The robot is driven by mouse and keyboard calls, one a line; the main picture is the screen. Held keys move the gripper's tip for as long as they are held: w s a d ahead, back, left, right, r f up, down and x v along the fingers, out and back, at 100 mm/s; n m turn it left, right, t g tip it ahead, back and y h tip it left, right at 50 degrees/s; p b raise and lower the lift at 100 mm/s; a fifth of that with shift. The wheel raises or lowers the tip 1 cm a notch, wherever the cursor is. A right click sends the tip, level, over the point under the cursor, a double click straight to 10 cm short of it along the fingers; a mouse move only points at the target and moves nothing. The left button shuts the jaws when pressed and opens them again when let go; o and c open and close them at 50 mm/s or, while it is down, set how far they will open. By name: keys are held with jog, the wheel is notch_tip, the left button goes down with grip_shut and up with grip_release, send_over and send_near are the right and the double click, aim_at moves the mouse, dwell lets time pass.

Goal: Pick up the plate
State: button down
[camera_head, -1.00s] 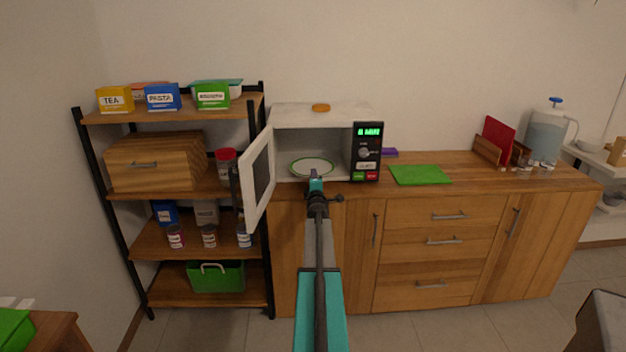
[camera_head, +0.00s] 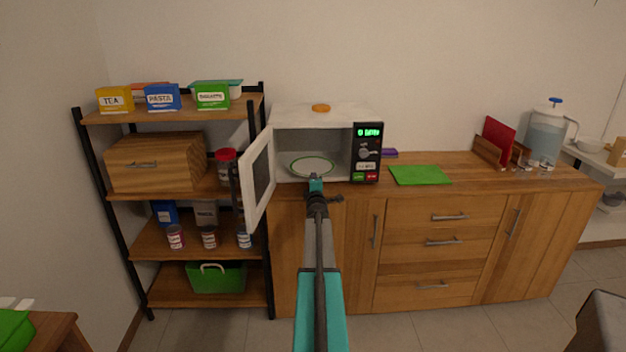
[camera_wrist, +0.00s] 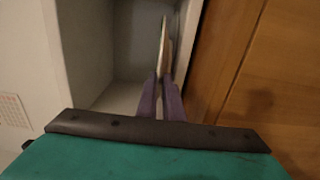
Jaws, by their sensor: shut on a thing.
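The plate (camera_head: 312,166) is white with a green rim and sits inside the open microwave (camera_head: 318,114). In the wrist view the plate (camera_wrist: 163,45) shows edge-on, with its near edge between the finger tips. My gripper (camera_head: 316,183) reaches in at the front of the microwave, and its fingers (camera_wrist: 166,82) are shut on the plate's near rim. In the head view the fingers themselves are too small to make out clearly. I cannot tell whether the plate touches the microwave floor.
The microwave door (camera_head: 258,180) stands open to the left of my arm. The control panel (camera_head: 367,152) is at the right of the opening. A green mat (camera_head: 420,175) lies on the wooden counter to the right, with free room around it. A shelf rack (camera_head: 190,198) stands at left.

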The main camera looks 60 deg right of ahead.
jog(key=shift+r, duration=0.15)
jog(key=shift+r+p, duration=0.95)
jog(key=shift+r, duration=0.3)
jog(key=s+a+r+p, duration=0.3)
jog(key=s+a, duration=0.5)
jog(key=a, duration=0.3)
jog(key=shift+a+r, duration=0.25)
jog(key=shift+r, duration=0.65)
